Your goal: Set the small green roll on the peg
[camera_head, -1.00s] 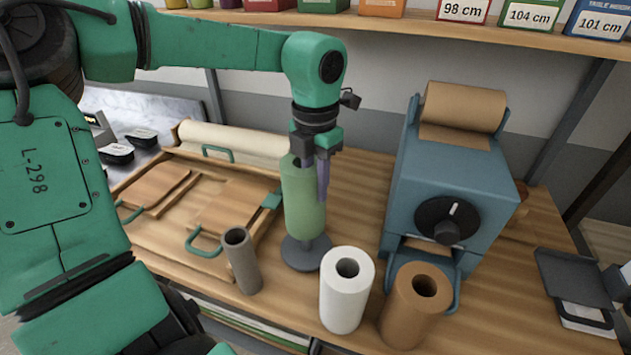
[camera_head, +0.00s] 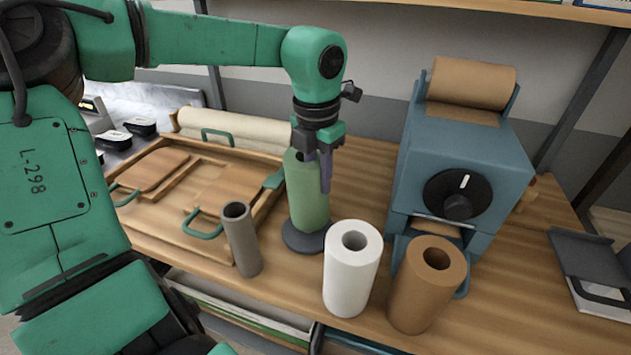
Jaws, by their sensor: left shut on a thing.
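The small green roll (camera_head: 307,198) stands upright around the peg, whose round dark base (camera_head: 306,238) shows below it. The roll's lower end appears to touch the base; the post itself is hidden inside the roll. My left gripper (camera_head: 315,168) points down at the roll's top and is shut on its upper wall, one finger along its right side. My right gripper is not in view.
A grey tube (camera_head: 243,240), a white roll (camera_head: 351,275) and a brown roll (camera_head: 425,290) stand in front of the peg. A blue dispenser (camera_head: 460,160) is at right. A wooden tray (camera_head: 240,262) with boards lies at left.

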